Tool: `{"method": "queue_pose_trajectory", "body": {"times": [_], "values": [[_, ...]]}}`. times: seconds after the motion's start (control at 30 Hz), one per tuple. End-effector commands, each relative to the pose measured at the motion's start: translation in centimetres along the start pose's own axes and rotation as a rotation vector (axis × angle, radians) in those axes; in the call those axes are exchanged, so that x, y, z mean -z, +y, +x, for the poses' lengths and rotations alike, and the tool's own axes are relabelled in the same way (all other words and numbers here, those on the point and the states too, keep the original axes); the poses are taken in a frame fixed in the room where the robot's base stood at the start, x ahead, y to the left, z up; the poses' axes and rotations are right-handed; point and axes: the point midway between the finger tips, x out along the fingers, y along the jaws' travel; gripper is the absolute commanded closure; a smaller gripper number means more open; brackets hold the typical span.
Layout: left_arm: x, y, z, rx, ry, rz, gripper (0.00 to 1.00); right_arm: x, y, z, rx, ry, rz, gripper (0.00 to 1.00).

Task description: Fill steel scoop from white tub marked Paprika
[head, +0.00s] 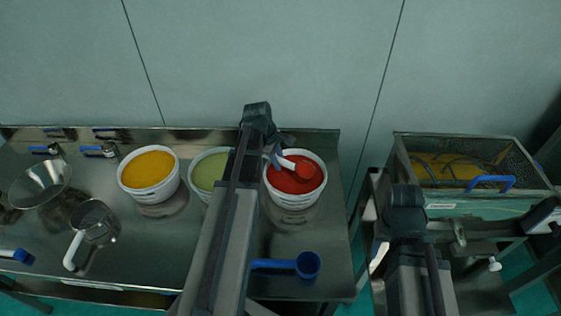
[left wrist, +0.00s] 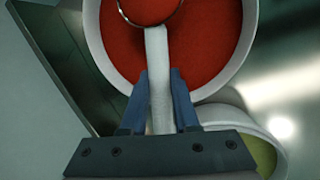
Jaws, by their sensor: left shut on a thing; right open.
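My left gripper (head: 278,152) is shut on the white handle of a scoop (head: 290,163). The scoop's bowl lies in the red powder of a white tub (head: 290,203). In the left wrist view, the handle (left wrist: 158,75) stands between the blue fingers (left wrist: 155,100), and the round metal rim (left wrist: 180,20) has red inside it. How deep the bowl sits is hard to tell. No tub marking is legible. My right gripper (head: 404,215) is at the right, away from the tubs, with its fingertips unclear and nothing seen in it.
A green-powder tub (head: 196,182), partly behind my left arm, and a yellow-powder tub (head: 149,194) stand to the left.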

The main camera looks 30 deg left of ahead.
Motion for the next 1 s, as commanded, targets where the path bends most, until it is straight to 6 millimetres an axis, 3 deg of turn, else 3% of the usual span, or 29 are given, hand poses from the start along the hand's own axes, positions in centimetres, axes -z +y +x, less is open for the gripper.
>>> {"method": "queue_pose_trajectory", "body": {"times": [0.43, 1.0], "values": [[0.5, 0.7, -3.1, -0.017, -0.188, -0.040, 1.00, -0.1, 0.2, -1.8, 0.000, 0.000, 0.000, 0.50], [0.5, 0.7, -3.8, -0.022, -0.238, -0.048, 1.00, -0.1, 0.2, -2.0, 0.000, 0.000, 0.000, 0.50]]}}
